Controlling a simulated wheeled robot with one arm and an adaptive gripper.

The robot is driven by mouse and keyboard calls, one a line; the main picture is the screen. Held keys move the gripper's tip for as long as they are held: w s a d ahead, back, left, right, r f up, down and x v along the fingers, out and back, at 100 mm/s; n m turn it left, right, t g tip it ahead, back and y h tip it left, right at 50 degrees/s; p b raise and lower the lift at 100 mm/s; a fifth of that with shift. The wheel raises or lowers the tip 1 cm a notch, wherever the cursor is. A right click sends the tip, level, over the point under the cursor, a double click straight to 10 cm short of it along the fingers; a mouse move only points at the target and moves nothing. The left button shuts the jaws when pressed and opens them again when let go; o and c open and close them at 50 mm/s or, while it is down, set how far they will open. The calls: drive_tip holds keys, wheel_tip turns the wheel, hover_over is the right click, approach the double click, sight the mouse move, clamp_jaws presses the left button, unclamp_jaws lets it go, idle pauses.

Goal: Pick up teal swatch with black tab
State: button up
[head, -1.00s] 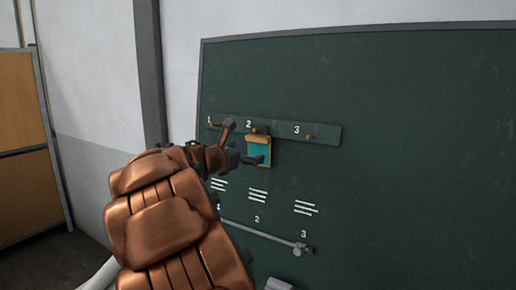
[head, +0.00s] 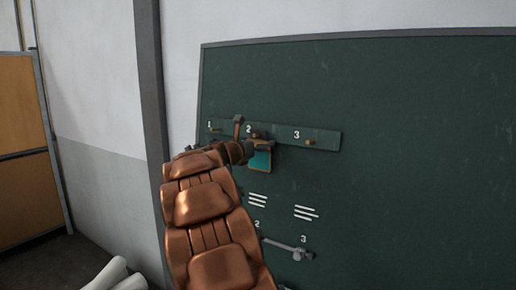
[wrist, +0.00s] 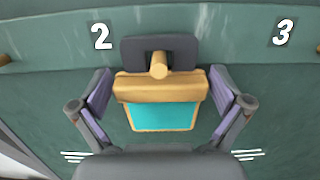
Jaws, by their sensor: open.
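The teal swatch (wrist: 162,117) hangs by its black tab (wrist: 133,52) from the wooden peg (wrist: 159,64) at number 2 on the green board. A tan wooden bar runs across its top, and a tan frame edges the teal face. My gripper (wrist: 165,96) is open, with one finger on each side of the wooden bar, apart from it in the wrist view. In the head view my gripper (head: 255,134) is in front of the swatch (head: 260,160) and covers part of its top and left side.
Peg 1 (head: 214,129) and peg 3 (head: 309,142) on the rail look empty. A grey bar (head: 285,246) with numbers is mounted lower on the green board (head: 420,120). The board is bare to the right.

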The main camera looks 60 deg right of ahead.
drive_tip(key=shift+d, duration=0.15)
drive_tip(key=shift+c, duration=0.4)
drive_tip(key=c, duration=0.7)
drive_tip(key=shift+r, duration=0.15)
drive_tip(key=shift+r, duration=0.15)
drive_tip(key=shift+a+r, duration=0.1)
drive_tip(key=shift+a, duration=0.15)
drive_tip(key=a, duration=0.6)
drive_tip(key=a+b, duration=0.1)
drive_tip(key=a, duration=0.4)
drive_tip(key=a+b, duration=0.1)
drive_tip(key=a, duration=0.5)
drive_tip(key=shift+s+a, duration=0.3)
drive_tip(key=shift+s, duration=0.1)
